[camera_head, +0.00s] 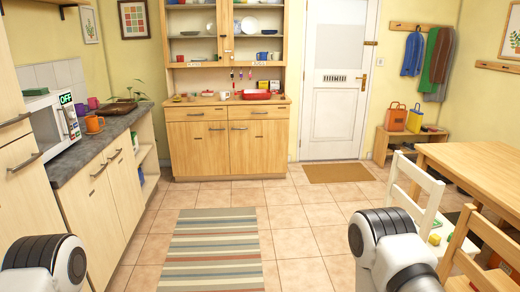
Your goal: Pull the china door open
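The china cabinet (226,62) stands against the far wall, a light wooden upper part above a counter and lower doors. Its upper part has shelves with bowls, plates and cups visible, some behind wooden-framed doors. Small handles show near the middle, where the left china door (217,45) and the right china door (230,45) meet. I cannot tell from here whether either door is ajar. Only links of my two arms show, at the bottom left and bottom right. Both of my grippers are out of the picture, and the cabinet is well beyond my arms.
A striped rug (212,250) lies on the tiled floor before me. A grey counter (98,148) with a microwave (52,125) runs along the left. A white chair (418,190) and wooden table (475,165) stand at right. The floor between rug and cabinet is clear.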

